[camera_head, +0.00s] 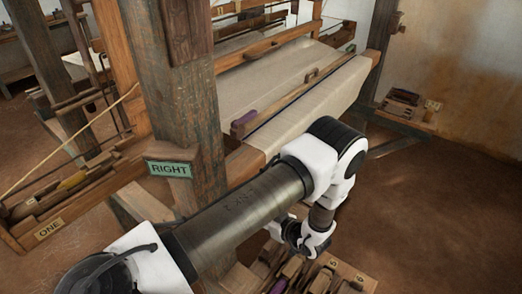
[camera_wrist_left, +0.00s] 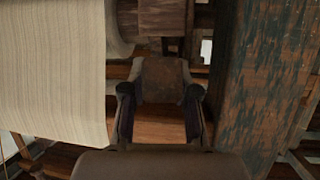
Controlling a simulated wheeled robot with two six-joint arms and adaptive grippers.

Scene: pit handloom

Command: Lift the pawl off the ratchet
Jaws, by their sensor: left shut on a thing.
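In the left wrist view my left gripper (camera_wrist_left: 160,98) has its two dark fingers closed on the sides of a worn brown wooden piece (camera_wrist_left: 161,76), which looks like the pawl. Just beyond it is a dark wooden block (camera_wrist_left: 160,22) beside the end of the cloth roll (camera_wrist_left: 120,28). I cannot make out ratchet teeth, or whether the piece touches them. In the head view my left arm crosses from the lower left and bends down at the right; its gripper is hidden behind the arm. My right gripper is not in view.
A thick worn post (camera_head: 175,100) with a green RIGHT sign (camera_head: 169,169) stands close to my left arm; it also fills the right of the wrist view (camera_wrist_left: 262,90). Pale cloth (camera_head: 290,85) lies behind. A rack with tools (camera_head: 345,278) is below. The floor at right is clear.

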